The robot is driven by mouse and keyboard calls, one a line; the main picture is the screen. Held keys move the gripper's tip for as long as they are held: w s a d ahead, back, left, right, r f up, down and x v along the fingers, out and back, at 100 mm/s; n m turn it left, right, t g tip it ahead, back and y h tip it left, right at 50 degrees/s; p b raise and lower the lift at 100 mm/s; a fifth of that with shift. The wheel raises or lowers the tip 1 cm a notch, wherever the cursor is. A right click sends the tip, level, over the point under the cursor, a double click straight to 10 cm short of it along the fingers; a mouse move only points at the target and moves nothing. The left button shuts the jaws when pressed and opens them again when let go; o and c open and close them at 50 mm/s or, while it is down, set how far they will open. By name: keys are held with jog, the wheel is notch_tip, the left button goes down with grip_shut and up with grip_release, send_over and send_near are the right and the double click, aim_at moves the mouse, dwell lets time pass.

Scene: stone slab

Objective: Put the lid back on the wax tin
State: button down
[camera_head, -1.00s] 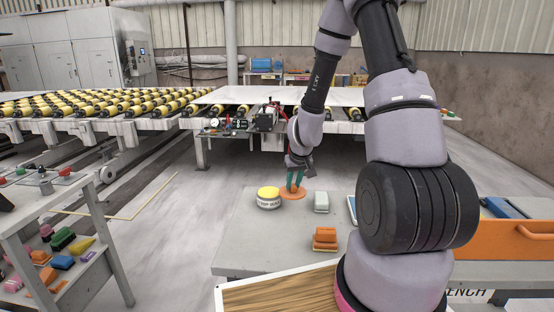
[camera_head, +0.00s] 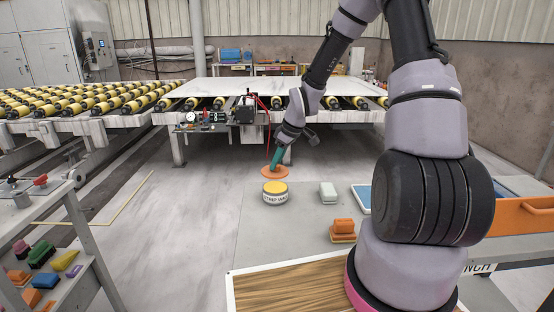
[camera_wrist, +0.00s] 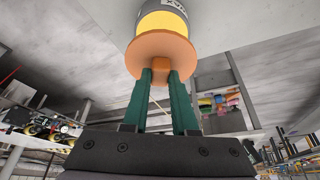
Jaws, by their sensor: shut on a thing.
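The wax tin (camera_head: 275,197) is a round white tin with dark lettering, and its yellow wax top shows uncovered. It stands upright on the grey slab-top bench. The lid (camera_head: 268,172) is an orange disc with a small knob. My gripper (camera_head: 274,166) has green fingers and is shut on that knob. It holds the lid just above and behind the tin in the head view. In the wrist view the lid (camera_wrist: 141,58) sits at my fingertips (camera_wrist: 160,74), with the yellow wax and tin (camera_wrist: 162,20) beyond it, partly hidden. I cannot tell the exact gap.
A pale block (camera_head: 328,192) and an orange block (camera_head: 343,230) stand right of the tin on the bench (camera_head: 290,240). A wood-grain board (camera_head: 290,287) lies in front. An orange crate (camera_head: 525,217) is at right. A cart with coloured blocks (camera_head: 40,225) is at left.

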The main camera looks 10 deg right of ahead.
aim_at(279, 170)
jog(key=shift+f, duration=2.55)
jog(key=shift+f, duration=0.15)
dwell(0.4)
jog(key=shift+c, duration=0.7)
grip_release()
jog(key=shift+r, duration=3.5)
grip_shut()
